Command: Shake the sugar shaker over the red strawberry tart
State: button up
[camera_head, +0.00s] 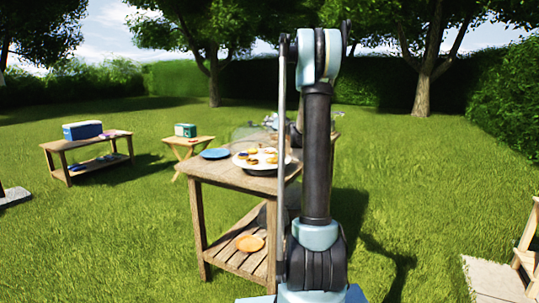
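A dark round dish with a pale top (264,171) stands on the wooden garden table, partly behind my arm. Several small tarts (254,152) lie on it, looking yellow, orange and dark. They are too small for me to pick out the red strawberry one. I cannot make out the sugar shaker. Small shiny things (271,121) at the table's far end are too small to name. My upright arm covers the table's right part. My gripper does not show; the arm hides whatever is behind it.
The wooden table (225,176) holds a blue plate (215,153) at its left edge. An orange round thing (250,243) lies on its lower shelf. A bench with a blue cooler (82,130) and a stool with a green radio (185,130) stand left. Open grass surrounds the table.

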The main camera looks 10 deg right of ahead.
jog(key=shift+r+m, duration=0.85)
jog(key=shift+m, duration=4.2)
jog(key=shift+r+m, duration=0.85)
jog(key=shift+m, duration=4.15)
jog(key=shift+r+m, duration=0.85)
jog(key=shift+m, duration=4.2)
